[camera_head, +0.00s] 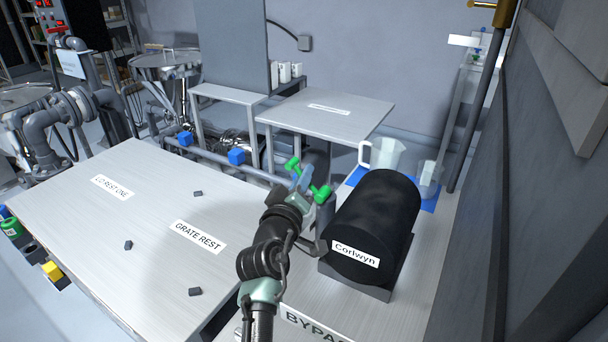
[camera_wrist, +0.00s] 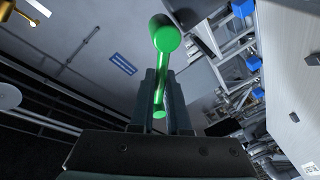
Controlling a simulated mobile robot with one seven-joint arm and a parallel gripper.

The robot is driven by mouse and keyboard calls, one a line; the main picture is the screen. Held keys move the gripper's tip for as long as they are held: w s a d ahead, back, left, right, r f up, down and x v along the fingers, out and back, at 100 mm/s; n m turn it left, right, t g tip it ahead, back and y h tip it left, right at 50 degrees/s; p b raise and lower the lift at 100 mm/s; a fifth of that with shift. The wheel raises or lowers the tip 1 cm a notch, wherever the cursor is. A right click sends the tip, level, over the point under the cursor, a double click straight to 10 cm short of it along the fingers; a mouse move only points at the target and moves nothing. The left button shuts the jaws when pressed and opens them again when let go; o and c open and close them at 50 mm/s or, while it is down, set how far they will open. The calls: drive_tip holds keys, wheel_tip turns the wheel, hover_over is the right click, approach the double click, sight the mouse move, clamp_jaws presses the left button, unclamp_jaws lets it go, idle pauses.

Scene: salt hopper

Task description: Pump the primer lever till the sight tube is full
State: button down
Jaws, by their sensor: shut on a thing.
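A green lever handle (camera_wrist: 167,38) with a round knob stands between the two fingers of my gripper (camera_wrist: 159,118) in the wrist view. My gripper is shut on its thin shaft. In the head view my gripper (camera_head: 302,178) is at the green handle (camera_head: 321,192), just left of the black cylinder (camera_head: 374,222) labelled "Corlwyn". What the handle joins to is hidden by my gripper and arm. I cannot make out a sight tube or its level for certain.
The left table (camera_head: 150,240) bears a "GRATE REST" label and several small dark pieces. A grey wall (camera_head: 530,180) and a vertical pipe (camera_head: 474,110) bound the right side.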

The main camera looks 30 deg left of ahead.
drive_tip(key=shift+s+a+f+n+g+h+p, duration=0.1)
drive_tip(key=shift+a+f+n+g+h+p, duration=0.15)
drive_tip(key=shift+f+n+p, duration=0.65)
drive_tip(key=shift+w+a+f+n+g+h+p, duration=0.1)
drive_tip(key=shift+a+f+n+g+h+p, duration=0.2)
drive_tip(key=shift+n, duration=1.15)
drive_tip(key=shift+s+a+f+n+g+h+p, duration=0.1)
drive_tip(key=shift+f+n+g+h+p, duration=0.2)
drive_tip(key=shift+f+n+p, duration=0.6)
drive_tip(key=shift+r+n, duration=0.25)
drive_tip(key=shift+r, duration=0.05)
drive_tip(key=c, duration=0.9)
unclamp_jaws()
drive_tip(key=shift+s, duration=0.1)
drive_tip(key=p+v, duration=0.1)
drive_tip(key=v, duration=1.1)
drive_tip(key=shift+s, duration=0.4)
drive_tip(key=shift+d+r, duration=0.1)
drive_tip(key=shift+r, duration=0.05)
